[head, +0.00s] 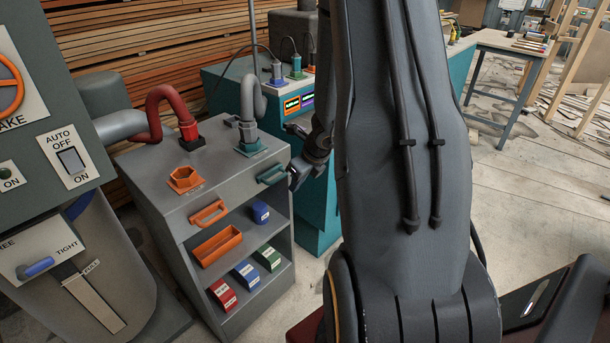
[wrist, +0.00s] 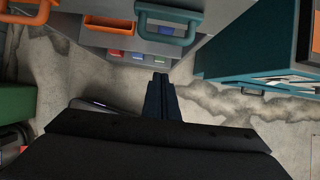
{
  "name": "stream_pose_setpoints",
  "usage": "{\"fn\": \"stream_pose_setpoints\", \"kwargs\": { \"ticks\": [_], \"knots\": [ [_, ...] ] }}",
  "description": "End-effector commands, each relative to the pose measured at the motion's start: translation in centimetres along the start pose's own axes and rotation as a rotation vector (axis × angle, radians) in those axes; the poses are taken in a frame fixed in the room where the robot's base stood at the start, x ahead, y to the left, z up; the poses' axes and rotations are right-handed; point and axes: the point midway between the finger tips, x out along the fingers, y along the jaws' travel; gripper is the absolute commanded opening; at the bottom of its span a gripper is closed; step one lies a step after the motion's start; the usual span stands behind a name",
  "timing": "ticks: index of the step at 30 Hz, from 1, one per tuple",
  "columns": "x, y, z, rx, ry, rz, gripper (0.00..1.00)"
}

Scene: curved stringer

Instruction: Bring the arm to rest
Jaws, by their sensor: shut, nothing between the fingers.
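My gripper (head: 298,172) is beside the right front edge of the grey cabinet (head: 180,168), near its teal handle (head: 271,173). In the wrist view its two dark fingers (wrist: 160,82) lie together with nothing between them. They point toward the cabinet front, and the teal handle (wrist: 167,22) shows beyond the tips. I cannot tell the exact gap between fingers and handle. My arm stands raised across the middle of the head view and hides part of the floor and bench behind it.
The cabinet holds an orange handle (head: 208,212), an orange tray (head: 217,246) and several small boxes on open shelves. A teal cabinet (head: 320,205) stands close behind my gripper. A control panel (head: 45,130) is at the left. Open floor (head: 520,185) lies at the right.

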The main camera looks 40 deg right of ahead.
Motion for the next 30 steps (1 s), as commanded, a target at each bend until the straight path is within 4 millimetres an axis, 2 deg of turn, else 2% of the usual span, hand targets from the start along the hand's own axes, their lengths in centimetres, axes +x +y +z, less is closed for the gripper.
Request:
{"fn": "stream_pose_setpoints", "kwargs": {
  "ticks": [1,3,9,12,18,24,26,29,30],
  "knots": [
    [-1.9,-0.2,0.5,-0.004,-0.007,-0.007,0.00],
    [-3.4,0.1,0.6,-0.008,-0.006,-0.003,0.00],
    [-7.0,0.5,0.6,-0.014,-0.003,0.001,0.00],
    [-8.1,0.5,0.6,-0.014,-0.004,0.001,0.00],
    [-9.0,0.5,0.5,-0.012,-0.001,0.003,0.00],
    [-9.1,0.4,0.4,-0.011,-0.001,0.003,0.00],
    [-9.3,1.6,0.8,-0.091,0.005,0.016,0.00],
    [-9.9,5.3,1.5,-0.367,0.024,0.059,0.00],
    [-10.3,7.3,1.7,-0.525,0.034,0.084,0.00]
  ]
}}
